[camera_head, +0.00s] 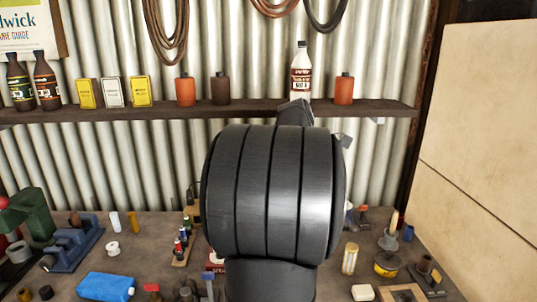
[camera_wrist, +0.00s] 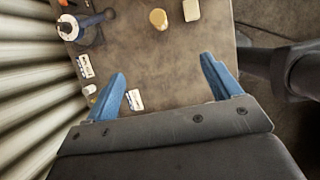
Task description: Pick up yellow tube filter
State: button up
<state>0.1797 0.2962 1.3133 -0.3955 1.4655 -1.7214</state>
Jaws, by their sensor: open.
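A yellowish upright tube (camera_head: 349,258), seemingly the tube filter, stands on the bench right of my arm in the head view. In the wrist view a tan-yellow round-topped thing (camera_wrist: 158,18) near the top edge looks like the same tube. My gripper (camera_wrist: 165,72) is open and empty, with its two blue fingers wide apart over the bench. The tube lies beyond the fingertips and not between them. In the head view my dark arm covers the middle of the bench and most of my gripper.
A yellow tin (camera_head: 386,264) and a white block (camera_head: 362,292) sit near the tube. A shelf (camera_head: 255,108) with bottles and small boxes runs along the corrugated wall. A blue vise-like tool (camera_head: 72,248) and a blue packet (camera_head: 106,287) are at left.

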jog(key=c, duration=0.4)
jog(key=m+y, duration=0.5)
jog(key=m, duration=2.9)
send_over(351, 254)
jog(key=w+d, duration=0.1)
jog(key=w, duration=0.1)
notch_tip(351, 254, down, 5)
notch_tip(351, 254, down, 17)
jog(key=shift+s+f, duration=0.15)
jog(key=shift+f, duration=0.05)
